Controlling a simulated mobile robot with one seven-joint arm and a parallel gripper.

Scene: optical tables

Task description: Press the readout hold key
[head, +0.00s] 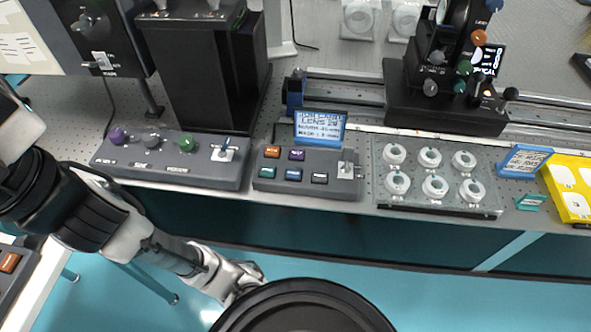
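A grey key box (309,187) sits near the front edge of the optical table. It has an orange key (272,152), a purple key (296,155), a green key (267,173), a blue key (293,174) and a black key (319,178). A small switch (347,170) is at its right end. The key labels are too small to read, so I cannot tell which is the hold key. A blue-framed display (319,127) stands behind the box. My gripper (250,275) is below and in front of the table edge, apart from the box; its fingers are unclear.
Left of the key box is a grey panel (175,166) with several knobs and a switch. To the right is a clear tray (440,202) of round white-rimmed parts, then a yellow holder (570,188). Rails and a dark optical mount (445,105) stand behind. Floor in front is open.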

